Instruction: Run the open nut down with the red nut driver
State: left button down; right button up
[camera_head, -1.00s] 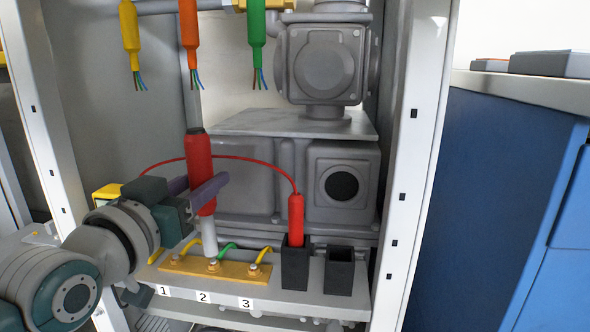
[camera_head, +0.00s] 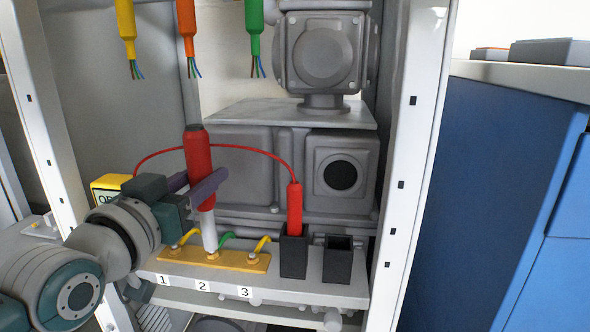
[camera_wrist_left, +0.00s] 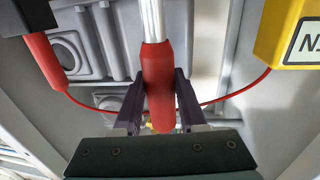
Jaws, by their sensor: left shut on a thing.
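The red nut driver (camera_head: 197,160) has a red handle and a pale shaft (camera_head: 208,231). It stands nearly upright, its top leaning slightly left. My left gripper (camera_head: 205,190) is shut on the handle, which also shows between the fingers in the left wrist view (camera_wrist_left: 157,80). The shaft's lower end meets the middle nut (camera_head: 212,255) above label 2 on the brass bar (camera_head: 232,261). I cannot tell how far it sits over that nut. Nuts with yellow wires show above label 1 (camera_head: 175,248) and label 3 (camera_head: 252,256). My right gripper is not in view.
A red probe (camera_head: 295,208) stands in a black holder (camera_head: 294,258); the black holder beside it (camera_head: 337,262) is empty. A red cable arcs behind the driver to a yellow box (camera_head: 107,187). Yellow, orange and green cables hang above. The cabinet's white post (camera_head: 405,180) bounds the right.

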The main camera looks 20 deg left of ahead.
aim_at(189, 152)
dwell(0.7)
pick_arm(q)
jog(key=shift+f, duration=0.35)
dwell(0.8)
jog(key=shift+f, duration=0.25)
dwell(2.0)
jog(key=shift+r+p, duration=0.45)
jog(key=shift+r, duration=0.05)
jog(key=shift+d+r+p, duration=0.1)
jog(key=shift+r+p, duration=0.7)
notch_tip(189, 152, up, 3)
jog(key=p, duration=0.3)
